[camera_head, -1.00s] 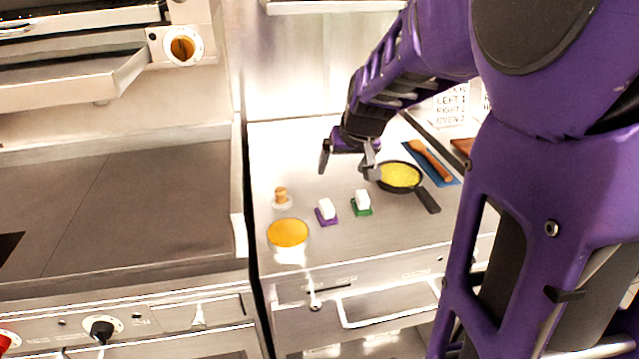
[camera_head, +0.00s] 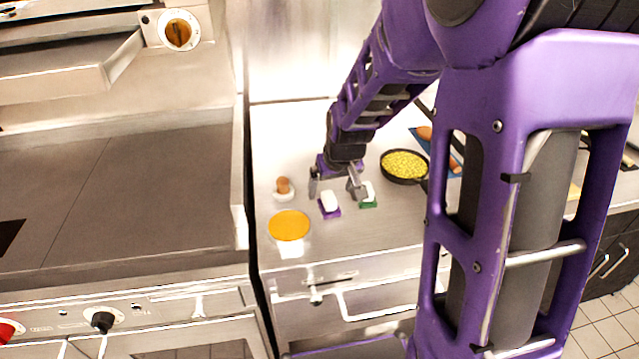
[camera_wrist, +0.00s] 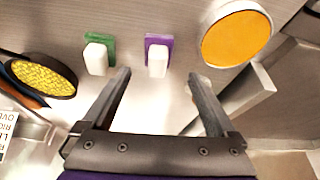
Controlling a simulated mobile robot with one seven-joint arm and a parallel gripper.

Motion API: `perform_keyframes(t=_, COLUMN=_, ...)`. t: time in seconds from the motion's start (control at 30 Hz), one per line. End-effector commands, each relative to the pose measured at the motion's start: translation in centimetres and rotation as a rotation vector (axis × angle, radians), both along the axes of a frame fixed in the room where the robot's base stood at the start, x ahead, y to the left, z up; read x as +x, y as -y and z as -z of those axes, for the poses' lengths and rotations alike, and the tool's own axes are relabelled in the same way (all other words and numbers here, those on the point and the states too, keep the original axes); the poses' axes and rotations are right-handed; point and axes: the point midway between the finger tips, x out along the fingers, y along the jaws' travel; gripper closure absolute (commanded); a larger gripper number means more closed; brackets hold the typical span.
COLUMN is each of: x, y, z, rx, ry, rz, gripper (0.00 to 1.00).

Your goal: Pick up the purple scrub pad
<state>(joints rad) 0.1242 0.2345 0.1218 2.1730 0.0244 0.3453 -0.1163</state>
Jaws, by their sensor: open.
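The purple scrub pad (camera_head: 333,214) lies on the steel counter with a white block-like top (camera_head: 330,201). In the wrist view the purple pad (camera_wrist: 167,40) shows beyond the fingertips, roughly centred between them, with its white part (camera_wrist: 157,61) facing me. My gripper (camera_head: 336,190) is open and empty, above and just behind the pad; it also shows in the wrist view (camera_wrist: 160,75).
An orange-topped round container (camera_head: 289,226) is left of the pad. An egg in a white cup (camera_head: 283,189) stands behind it. A black pan with yellow food (camera_head: 404,165) and a blue mat (camera_head: 421,137) are to the right. The dark cooktop (camera_head: 130,190) is at left.

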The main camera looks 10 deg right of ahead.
Motion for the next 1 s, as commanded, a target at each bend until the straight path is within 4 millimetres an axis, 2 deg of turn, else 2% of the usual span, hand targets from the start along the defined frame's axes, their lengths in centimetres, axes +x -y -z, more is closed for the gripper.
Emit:
perform_keyframes(t=0.03, x=0.2, y=0.0, z=0.9, rx=0.0, ry=0.0, rz=0.0, gripper=0.07)
perform_keyframes(t=0.27, x=0.7, y=0.0, z=2.0, rx=0.0, ry=0.0, rz=0.0, gripper=0.07)
perform_keyframes(t=0.57, x=2.4, y=0.2, z=6.0, rx=0.0, ry=0.001, rz=-0.001, gripper=0.07)
perform_keyframes(t=0.83, x=2.6, y=0.2, z=6.1, rx=0.0, ry=0.001, rz=0.0, gripper=0.07)
perform_keyframes(t=0.87, x=2.6, y=0.2, z=6.1, rx=0.0, ry=0.001, rz=0.0, gripper=0.11)
perform_keyframes(t=1.0, x=2.6, y=0.1, z=6.1, rx=0.0, ry=0.001, rz=0.0, gripper=0.36)
